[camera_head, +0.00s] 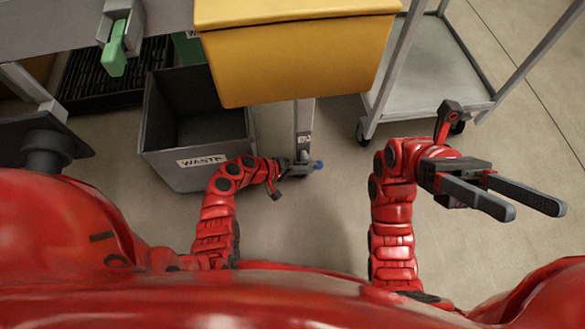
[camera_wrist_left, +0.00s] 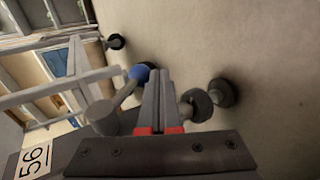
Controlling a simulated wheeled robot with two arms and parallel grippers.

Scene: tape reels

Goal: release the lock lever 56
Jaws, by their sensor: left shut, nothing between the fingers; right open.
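The lock lever is a grey arm ending in a blue knob (camera_wrist_left: 139,73) in the left wrist view, rising from a round grey hub (camera_wrist_left: 101,117). A plate marked 56 (camera_wrist_left: 33,161) is below and left of it. In the head view the blue knob (camera_head: 318,165) shows at the foot of a grey post. My left gripper (camera_head: 306,167) is shut and empty; in the left wrist view its fingertips (camera_wrist_left: 160,72) are right beside the knob, and contact cannot be told. My right gripper (camera_head: 537,203) is open and empty, well to the right.
A yellow bin (camera_head: 300,62) hangs above and behind the lever. A dark grey labelled crate (camera_head: 195,178) stands to its left, with a green handle (camera_head: 115,50) beyond. A wheeled grey cart (camera_head: 430,95) stands at the back right. The floor around my right gripper is clear.

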